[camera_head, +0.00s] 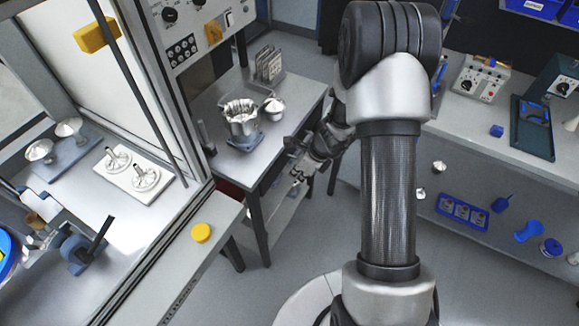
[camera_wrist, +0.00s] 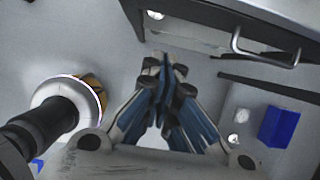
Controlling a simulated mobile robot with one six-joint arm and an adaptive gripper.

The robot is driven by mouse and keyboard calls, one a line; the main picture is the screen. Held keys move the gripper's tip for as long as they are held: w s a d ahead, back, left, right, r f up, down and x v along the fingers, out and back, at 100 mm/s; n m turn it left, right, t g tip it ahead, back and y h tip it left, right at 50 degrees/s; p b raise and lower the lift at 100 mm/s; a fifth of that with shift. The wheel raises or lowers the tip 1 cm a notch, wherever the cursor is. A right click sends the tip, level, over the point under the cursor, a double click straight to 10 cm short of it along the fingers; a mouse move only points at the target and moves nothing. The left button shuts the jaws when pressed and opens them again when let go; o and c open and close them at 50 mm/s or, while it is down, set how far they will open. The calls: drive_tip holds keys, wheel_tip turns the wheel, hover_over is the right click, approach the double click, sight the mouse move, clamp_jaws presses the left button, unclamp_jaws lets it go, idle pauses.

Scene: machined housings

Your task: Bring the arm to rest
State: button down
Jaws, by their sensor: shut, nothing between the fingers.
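My arm crosses the middle of the head view, its carbon-look link upright in the picture. My gripper (camera_head: 297,158) is at the right edge of the small grey table (camera_head: 270,125), over or beside it; I cannot tell the exact gap. In the wrist view my gripper (camera_wrist: 165,68) has its blue-lined fingers drawn together at the tips, with nothing between them. The gripper points down past a dark-edged piece of furniture with a bar handle (camera_wrist: 265,52), over grey floor.
A machined housing (camera_head: 241,117) and a smaller metal part (camera_head: 273,105) stand on the small table near my gripper. A machine enclosure with a yellow button (camera_head: 201,233) is at left. A workbench (camera_head: 470,125) is at right. Blue box (camera_wrist: 280,127) in the wrist view.

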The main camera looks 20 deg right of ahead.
drive_tip(key=shift+r, duration=0.1)
drive_tip(key=s+a+r+n, duration=0.2)
drive_tip(key=a+r+n, duration=0.15)
drive_tip(key=r, duration=0.35)
drive_tip(key=s+a+r+n, duration=0.2)
drive_tip(key=r+n, duration=0.3)
drive_tip(key=r, duration=0.2)
drive_tip(key=s+a+r+n, duration=0.2)
drive_tip(key=a+r+n, duration=0.1)
drive_tip(key=r+n, duration=0.3)
drive_tip(key=s+r+n+h, duration=0.1)
drive_tip(key=s+r+n, duration=0.2)
drive_tip(key=s, duration=0.3)
drive_tip(key=s+r+n+h+b, duration=0.1)
drive_tip(key=s+r+n, duration=0.2)
drive_tip(key=s+n, duration=0.3)
drive_tip(key=s+d+r+n+t+b, duration=0.1)
drive_tip(key=s+r+n, duration=0.2)
drive_tip(key=s, duration=0.4)
drive_tip(key=shift+s+r+n+h, duration=0.15)
drive_tip(key=shift+s+n+h, duration=0.2)
drive_tip(key=shift+n, duration=0.3)
drive_tip(key=shift+w, duration=0.1)
